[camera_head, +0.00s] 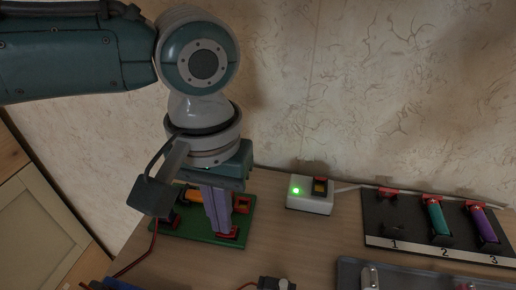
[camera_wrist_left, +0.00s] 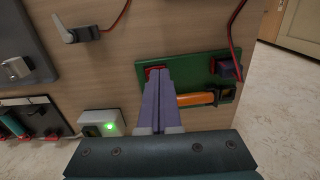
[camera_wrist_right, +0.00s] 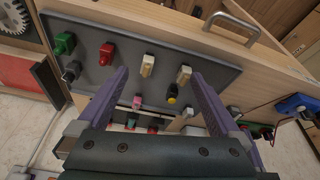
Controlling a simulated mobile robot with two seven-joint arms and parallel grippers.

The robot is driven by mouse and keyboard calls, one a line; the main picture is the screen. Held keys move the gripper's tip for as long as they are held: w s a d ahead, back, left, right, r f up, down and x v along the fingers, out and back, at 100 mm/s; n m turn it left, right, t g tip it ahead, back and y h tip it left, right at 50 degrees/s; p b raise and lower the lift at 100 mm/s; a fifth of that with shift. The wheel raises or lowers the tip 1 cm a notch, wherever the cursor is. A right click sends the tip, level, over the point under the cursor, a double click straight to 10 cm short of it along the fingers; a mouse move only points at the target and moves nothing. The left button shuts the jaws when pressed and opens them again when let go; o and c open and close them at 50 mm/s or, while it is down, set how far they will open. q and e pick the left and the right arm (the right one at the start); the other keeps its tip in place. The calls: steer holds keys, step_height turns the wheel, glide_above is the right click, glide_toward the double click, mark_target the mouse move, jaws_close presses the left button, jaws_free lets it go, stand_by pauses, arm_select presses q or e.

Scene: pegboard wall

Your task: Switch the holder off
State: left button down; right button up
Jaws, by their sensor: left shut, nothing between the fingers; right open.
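The holder is a green board (camera_head: 187,229) with an orange cell (camera_head: 200,199) clipped across it. It also shows in the left wrist view (camera_wrist_left: 190,60), with the orange cell (camera_wrist_left: 195,99). A red part (camera_wrist_left: 154,70), possibly its switch, is at one corner of the board. My left gripper (camera_head: 228,232) points down over the board, shut and empty. Its fingertips (camera_wrist_left: 157,80) are at the red part, partly hiding it; I cannot tell whether they touch. My right gripper (camera_wrist_right: 160,76) is open and empty, in front of a dark panel with coloured knobs.
A white box (camera_head: 310,203) with a lit green lamp (camera_head: 296,190) stands right of the holder. A black rack (camera_head: 400,228) numbered 1 to 3 holds a green and a purple cell. The dark knob panel (camera_wrist_right: 125,88) faces my right gripper. Wires run by the holder.

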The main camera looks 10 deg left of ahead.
step_height(320, 180, up, 9)
steer(key=p, duration=0.8)
steer(key=shift+f, duration=0.2)
steer(key=shift+d, duration=0.1)
